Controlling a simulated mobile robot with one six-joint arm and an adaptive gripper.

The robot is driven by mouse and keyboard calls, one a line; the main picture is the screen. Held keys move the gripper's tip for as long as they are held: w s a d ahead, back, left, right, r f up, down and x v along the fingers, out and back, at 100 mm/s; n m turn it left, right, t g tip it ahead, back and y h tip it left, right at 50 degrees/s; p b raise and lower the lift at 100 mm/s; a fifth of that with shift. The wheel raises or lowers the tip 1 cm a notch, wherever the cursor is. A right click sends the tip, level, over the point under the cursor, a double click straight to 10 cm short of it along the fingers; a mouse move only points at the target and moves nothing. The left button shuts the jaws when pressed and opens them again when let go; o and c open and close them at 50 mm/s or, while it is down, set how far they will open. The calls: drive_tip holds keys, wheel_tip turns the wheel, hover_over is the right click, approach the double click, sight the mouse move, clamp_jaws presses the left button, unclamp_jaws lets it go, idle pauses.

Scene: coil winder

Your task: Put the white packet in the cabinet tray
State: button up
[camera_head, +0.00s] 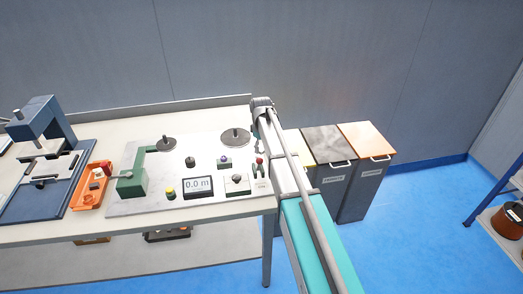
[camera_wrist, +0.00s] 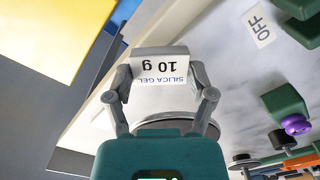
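The white packet (camera_wrist: 160,66), marked "SILICA GEL 10 g", is between the two grey fingers of my gripper (camera_wrist: 163,82) in the wrist view. Both fingertips press on its short ends, and the fingers are shut on it. A round metal disc of the winder lies behind and below it in that view. No tray that I can be sure is the cabinet tray shows; cabinets with yellow, grey (camera_head: 326,143) and orange (camera_head: 366,139) tops stand right of the bench.
The winder panel (camera_head: 140,204) with discs, knobs and a "0.0 m" display is on the bench left of my arm. An orange bin (camera_head: 88,198) stands farther left. A yellow surface (camera_wrist: 60,35) shows in the wrist view. A blue shelf rack (camera_head: 497,190) is at far right.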

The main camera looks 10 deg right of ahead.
drive_tip(key=shift+c, duration=1)
drive_tip(key=shift+r, duration=0.1)
wheel_tip(320, 180, up, 2)
drive_tip(key=p, duration=0.2)
drive_tip(key=shift+r+p, duration=0.25)
drive_tip(key=shift+p, duration=0.15)
drive_tip(key=s+r+p, duration=1)
drive_tip(key=s, duration=0.4)
drive_tip(key=shift+d+r, duration=0.15)
drive_tip(key=shift+d, duration=0.15)
